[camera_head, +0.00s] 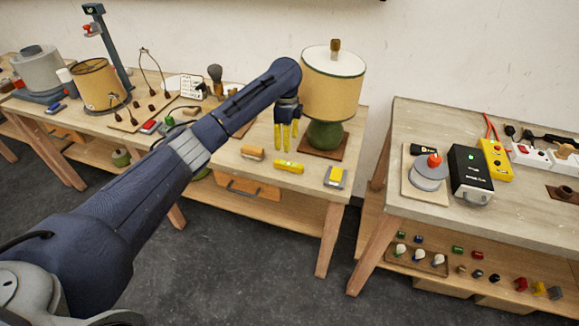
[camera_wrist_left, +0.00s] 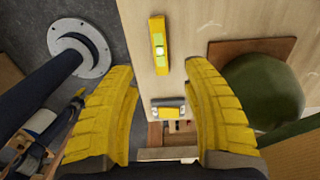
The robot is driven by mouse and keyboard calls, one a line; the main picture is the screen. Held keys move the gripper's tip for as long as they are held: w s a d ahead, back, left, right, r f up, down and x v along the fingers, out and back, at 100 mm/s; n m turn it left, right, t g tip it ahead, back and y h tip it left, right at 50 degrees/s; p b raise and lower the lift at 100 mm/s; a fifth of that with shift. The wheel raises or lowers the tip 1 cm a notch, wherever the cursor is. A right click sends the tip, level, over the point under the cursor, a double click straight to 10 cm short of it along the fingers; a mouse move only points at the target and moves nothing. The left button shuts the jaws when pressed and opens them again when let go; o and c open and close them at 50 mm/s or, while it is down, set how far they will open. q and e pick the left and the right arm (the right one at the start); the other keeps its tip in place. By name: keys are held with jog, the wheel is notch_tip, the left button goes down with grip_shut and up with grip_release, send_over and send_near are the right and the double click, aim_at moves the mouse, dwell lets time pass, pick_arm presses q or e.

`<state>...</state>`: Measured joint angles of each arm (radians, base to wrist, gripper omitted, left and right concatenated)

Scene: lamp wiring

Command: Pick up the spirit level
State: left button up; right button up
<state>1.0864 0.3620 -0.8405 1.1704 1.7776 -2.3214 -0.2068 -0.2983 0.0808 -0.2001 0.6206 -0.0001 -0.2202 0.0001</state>
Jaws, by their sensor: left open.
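The spirit level (camera_head: 289,166) is a short yellow bar with a green vial, lying flat near the front edge of the left bench. It also shows in the left wrist view (camera_wrist_left: 158,45), upper middle, beyond the fingertips. My left gripper (camera_head: 286,135) is open, with its yellow fingers pointing down above the bench, just behind the level in the head view. In the left wrist view its fingers (camera_wrist_left: 158,70) stand apart with nothing between them in contact. My right gripper is not in view.
A lamp with a green base (camera_head: 325,135) stands close right of the gripper. A yellow-and-grey block (camera_head: 335,176) lies right of the level, and a small wooden-coloured block (camera_head: 252,152) lies left. A gap separates this bench from the right bench (camera_head: 420,120).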

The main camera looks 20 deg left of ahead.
aim_at(288, 163)
pick_arm(q)
notch_tip(288, 163, down, 7)
jog(key=shift+r, duration=0.2)
jog(key=shift+d+f, duration=0.15)
jog(key=shift+f, duration=2.5)
grip_shut()
